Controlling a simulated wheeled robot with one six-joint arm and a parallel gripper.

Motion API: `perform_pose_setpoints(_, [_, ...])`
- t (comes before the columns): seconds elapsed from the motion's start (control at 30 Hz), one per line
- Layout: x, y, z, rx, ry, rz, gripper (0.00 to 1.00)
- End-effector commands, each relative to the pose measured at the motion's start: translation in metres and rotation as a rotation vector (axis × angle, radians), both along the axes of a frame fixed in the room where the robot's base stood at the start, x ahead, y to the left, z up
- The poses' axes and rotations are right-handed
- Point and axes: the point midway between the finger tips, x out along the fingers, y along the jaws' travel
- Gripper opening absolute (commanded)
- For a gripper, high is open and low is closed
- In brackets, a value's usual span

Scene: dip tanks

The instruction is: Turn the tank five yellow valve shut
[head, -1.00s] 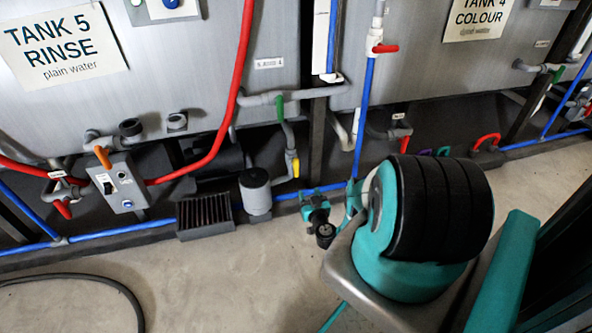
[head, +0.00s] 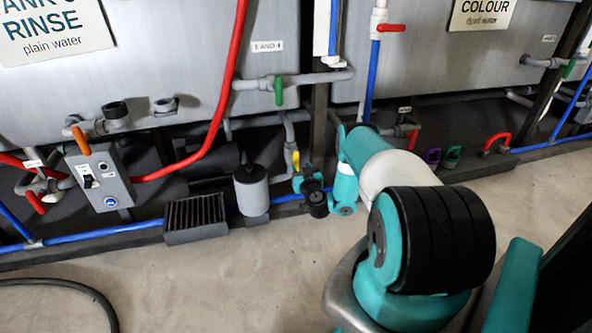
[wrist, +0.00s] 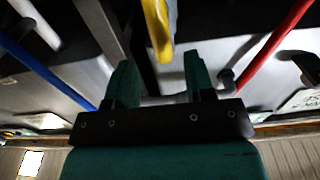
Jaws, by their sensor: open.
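The tank five yellow valve (head: 295,160) has a small yellow handle on a grey pipe, below the green-handled valve and right of the grey canister. In the wrist view its yellow handle (wrist: 158,28) hangs from the top edge, above the gap between my fingers. My gripper (wrist: 162,82) is open and empty, with its two green fingers apart. The handle looks close to the fingertips but not between them. In the head view my gripper (head: 303,182) is just below and right of the valve, partly hidden by my own wrist.
The grey canister (head: 251,190) and dark grille box (head: 195,218) stand left of the valve. A green valve handle (head: 279,90) is above it. A blue pipe (head: 110,230) runs low along the tanks, and a red hose (head: 222,100) hangs left.

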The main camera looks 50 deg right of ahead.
Motion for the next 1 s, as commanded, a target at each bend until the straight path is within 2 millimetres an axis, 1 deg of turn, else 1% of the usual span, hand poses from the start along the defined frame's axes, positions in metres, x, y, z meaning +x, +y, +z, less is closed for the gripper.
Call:
perform_pose_setpoints(0.03, [0.003, -0.001, -0.008, -0.001, 0.000, 0.000, 0.49])
perform_pose_setpoints(0.17, [0.008, -0.004, -0.007, -0.001, -0.002, 0.000, 0.49])
perform_pose_setpoints(0.2, [0.013, -0.005, -0.002, -0.003, -0.002, 0.004, 0.49])
perform_pose_setpoints(0.6, [0.045, -0.024, -0.002, -0.004, 0.001, 0.008, 0.49])
perform_pose_setpoints(0.8, [0.053, -0.031, -0.001, -0.002, 0.000, 0.004, 0.49])
perform_pose_setpoints(1.0, [0.056, -0.033, 0.001, 0.000, 0.000, 0.001, 0.49])
